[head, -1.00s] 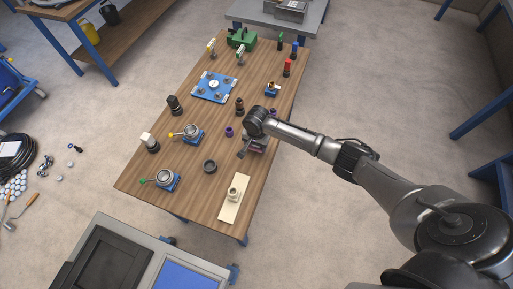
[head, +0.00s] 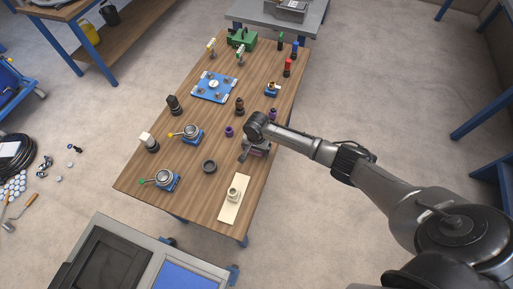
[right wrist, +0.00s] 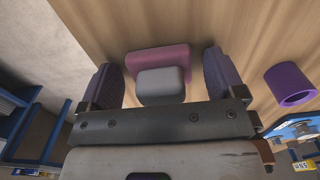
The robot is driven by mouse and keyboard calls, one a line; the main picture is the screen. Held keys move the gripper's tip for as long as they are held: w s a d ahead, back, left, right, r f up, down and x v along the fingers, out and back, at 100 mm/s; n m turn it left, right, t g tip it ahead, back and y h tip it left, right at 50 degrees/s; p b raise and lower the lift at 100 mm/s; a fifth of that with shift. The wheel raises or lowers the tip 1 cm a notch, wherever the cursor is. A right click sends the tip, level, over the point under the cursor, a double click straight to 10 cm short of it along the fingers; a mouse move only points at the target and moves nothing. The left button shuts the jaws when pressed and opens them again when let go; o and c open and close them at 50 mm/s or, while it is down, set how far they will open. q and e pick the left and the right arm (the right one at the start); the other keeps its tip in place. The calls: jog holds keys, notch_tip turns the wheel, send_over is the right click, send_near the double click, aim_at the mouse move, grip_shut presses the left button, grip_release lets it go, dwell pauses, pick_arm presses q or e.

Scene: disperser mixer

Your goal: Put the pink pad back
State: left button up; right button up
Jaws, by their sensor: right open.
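The pink pad (right wrist: 158,56) shows in the right wrist view, on the wood table between my right gripper's fingers, with a grey block (right wrist: 163,82) in front of it. I cannot tell whether the two are joined. My right gripper (right wrist: 160,78) is open, with one finger on each side and gaps to the pad and block. In the head view my right gripper (head: 248,153) is low over the table's right side, and the arm mostly hides the pad. My left gripper is not in view.
A purple ring (right wrist: 290,86) lies right of the gripper in the right wrist view. In the head view a black ring (head: 209,166), a cream plate (head: 234,200) with a round fitting, and blue-based units (head: 193,134) stand nearby. Bare wood lies between them.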

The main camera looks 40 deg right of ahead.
notch_tip(320, 180, up, 11)
jog(key=shift+r+p, duration=0.1)
jog(key=shift+p, duration=1)
jog(key=s+a+f+n+t+y, duration=0.1)
jog(key=s+a+f+n, duration=0.1)
jog(key=s+a+n, duration=0.5)
jog(key=s+a+f+n+t, duration=0.1)
jog(key=s+a+f+n, duration=0.1)
jog(key=s+a, duration=0.5)
jog(key=s+d+r+n, duration=0.1)
jog(key=s+r+n, duration=0.1)
jog(key=s, duration=0.6)
jog(key=s+d+r+n+t, duration=0.1)
jog(key=s+d+r+n, duration=0.1)
jog(key=s, duration=0.6)
notch_tip(320, 180, up, 2)
jog(key=shift+s+d+r+n+t+h, duration=0.1)
jog(key=shift+s+d+n+t+h, duration=0.1)
jog(key=shift+s+n+t+h, duration=0.3)
jog(key=shift+w, duration=0.2)
